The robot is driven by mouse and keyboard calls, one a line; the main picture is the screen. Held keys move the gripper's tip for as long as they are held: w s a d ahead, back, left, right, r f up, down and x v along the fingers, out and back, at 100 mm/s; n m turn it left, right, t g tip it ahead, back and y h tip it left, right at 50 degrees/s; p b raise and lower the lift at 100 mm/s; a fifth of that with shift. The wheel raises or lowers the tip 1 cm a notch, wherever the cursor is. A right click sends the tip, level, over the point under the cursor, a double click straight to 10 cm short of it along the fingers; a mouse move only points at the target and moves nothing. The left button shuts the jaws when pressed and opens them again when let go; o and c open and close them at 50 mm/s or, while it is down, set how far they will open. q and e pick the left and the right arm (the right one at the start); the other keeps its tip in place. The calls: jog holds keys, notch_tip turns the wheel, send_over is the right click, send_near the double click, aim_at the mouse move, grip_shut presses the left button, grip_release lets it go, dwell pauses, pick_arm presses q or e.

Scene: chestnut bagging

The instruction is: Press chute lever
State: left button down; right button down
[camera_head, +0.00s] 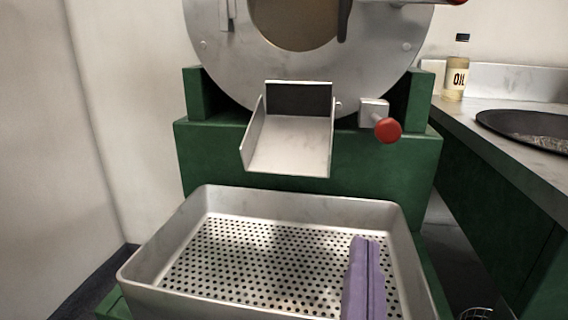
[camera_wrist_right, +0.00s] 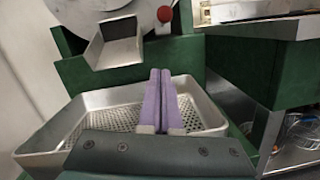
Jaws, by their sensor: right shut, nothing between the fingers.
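The chute lever (camera_head: 388,130) ends in a round red knob, right of the metal chute (camera_head: 288,146) on the front of the round steel drum machine. The red knob also shows at the top of the right wrist view (camera_wrist_right: 164,14). My right gripper (camera_head: 366,240) has purple fingers, shut with nothing between them, over the right part of the perforated tray. It is below the lever and apart from it. In the right wrist view its fingertips (camera_wrist_right: 160,72) point up toward the machine. My left gripper is not in view.
A perforated metal tray (camera_head: 140,268) lies below the chute and looks empty. A green base (camera_head: 400,170) carries the drum (camera_head: 225,70). On the right, a counter (camera_head: 500,160) holds an oil bottle (camera_head: 456,80) and a dark round pan (camera_head: 515,121).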

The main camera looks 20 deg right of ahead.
aim_at(380, 125)
jog(key=shift+w, duration=0.1)
jog(key=w+d+r+p, duration=0.1)
jog(key=w+d+r, duration=0.4)
jog(key=w+d, duration=0.1)
jog(key=shift+x, duration=0.95)
jog(key=shift+w+a, duration=0.1)
jog(key=shift+a, duration=0.1)
